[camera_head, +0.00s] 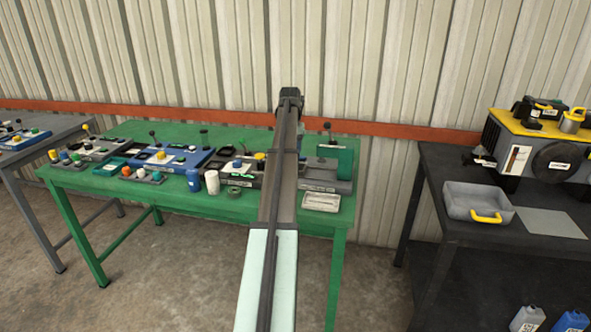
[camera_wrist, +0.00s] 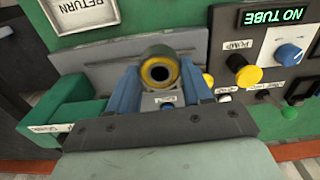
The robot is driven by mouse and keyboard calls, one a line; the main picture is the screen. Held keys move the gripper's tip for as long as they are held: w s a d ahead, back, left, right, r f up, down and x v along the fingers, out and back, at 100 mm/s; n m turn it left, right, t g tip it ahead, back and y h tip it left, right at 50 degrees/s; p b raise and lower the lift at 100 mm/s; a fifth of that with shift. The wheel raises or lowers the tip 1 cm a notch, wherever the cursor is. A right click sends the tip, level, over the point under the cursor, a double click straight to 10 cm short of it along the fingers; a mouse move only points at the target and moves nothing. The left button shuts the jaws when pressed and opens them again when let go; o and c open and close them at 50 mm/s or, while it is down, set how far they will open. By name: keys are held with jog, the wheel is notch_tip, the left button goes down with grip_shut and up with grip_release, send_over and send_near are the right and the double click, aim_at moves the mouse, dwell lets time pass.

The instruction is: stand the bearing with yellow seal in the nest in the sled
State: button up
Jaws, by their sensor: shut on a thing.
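In the wrist view, my gripper (camera_wrist: 159,78) has its two blue fingers closed on the sides of the bearing with yellow seal (camera_wrist: 144,74). The bearing is a short ring with a dark centre hole, a yellow face and a dark olive outer wall. Its round face is turned to the camera. A grey surface with a small label shows below it, between the fingers. I cannot make out the sled or its nest for certain, nor whether the bearing touches anything beneath. In the head view the gripper and bearing are hidden behind my arm.
A control panel with a yellow knob (camera_wrist: 247,76), a blue knob (camera_wrist: 289,54) and a lit display (camera_wrist: 280,17) is close on the right. A green block (camera_wrist: 70,100) is on the left. The green bench (camera_head: 150,195) is crowded; a metal tray (camera_head: 321,202) lies near its front edge.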

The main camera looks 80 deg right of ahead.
jog(key=d+r+n, duration=0.1)
jog(key=d+r, duration=0.2)
jog(key=d, duration=0.5)
jog(key=shift+n, duration=0.4)
jog(key=shift+s+a+f, duration=0.1)
jog(key=shift+s+f, duration=0.1)
jog(key=shift+f, duration=2.4)
jog(key=shift+s+a+f, duration=0.1)
jog(key=shift+s+f, duration=0.05)
jog(key=shift+f, duration=2.4)
jog(key=shift+f, duration=0.15)
jog(key=o, duration=1.1)
notch_tip(320, 180, up, 12)
